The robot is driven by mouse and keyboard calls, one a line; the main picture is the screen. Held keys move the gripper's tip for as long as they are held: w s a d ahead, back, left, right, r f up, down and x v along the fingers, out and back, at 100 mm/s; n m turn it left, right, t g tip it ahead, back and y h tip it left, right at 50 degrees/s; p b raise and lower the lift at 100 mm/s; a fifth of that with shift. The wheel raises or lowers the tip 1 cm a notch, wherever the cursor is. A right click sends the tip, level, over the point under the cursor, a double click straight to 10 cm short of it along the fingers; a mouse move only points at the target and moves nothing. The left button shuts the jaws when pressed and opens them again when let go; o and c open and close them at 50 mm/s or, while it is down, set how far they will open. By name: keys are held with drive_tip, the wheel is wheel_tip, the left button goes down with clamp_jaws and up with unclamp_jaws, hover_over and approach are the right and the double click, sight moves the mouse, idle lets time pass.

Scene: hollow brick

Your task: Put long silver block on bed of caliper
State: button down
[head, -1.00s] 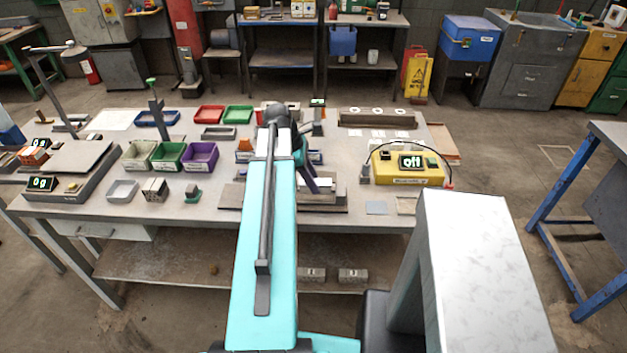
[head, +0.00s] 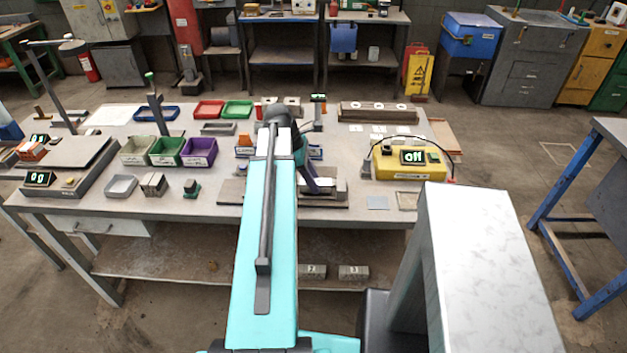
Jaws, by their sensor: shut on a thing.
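My gripper (head: 314,188) is at the end of the dark purple wrist, low over the near middle of the table. It is small and partly hidden by my arm. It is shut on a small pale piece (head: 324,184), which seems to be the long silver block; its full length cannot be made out. Directly below is a long, low grey fixture (head: 325,203) with a raised block at its right end (head: 341,186), which looks like the caliper. My arm covers its middle. I cannot tell whether the held piece touches the bed.
Left on the table are small blocks (head: 153,184), a grey tray (head: 121,186), colored bins (head: 198,152) and a scale (head: 66,178). An upright stand (head: 318,112) is behind my wrist.

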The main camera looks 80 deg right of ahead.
drive_tip(key=shift+f, duration=0.45)
idle(0.3)
drive_tip(key=shift+a+f+b, duration=0.3)
drive_tip(key=shift+f, duration=0.35)
idle(0.4)
drive_tip(key=c, duration=1.3)
unclamp_jaws()
drive_tip(key=shift+a+f, duration=0.1)
drive_tip(key=shift+w+d+r, duration=0.2)
drive_tip(key=shift+w+r, duration=0.05)
drive_tip(key=shift+r, duration=0.45)
drive_tip(key=shift+d+b+v, duration=0.2)
drive_tip(key=shift+b+v, duration=0.85)
drive_tip(key=shift+v, duration=5.85)
drive_tip(key=shift+s+r, duration=0.2)
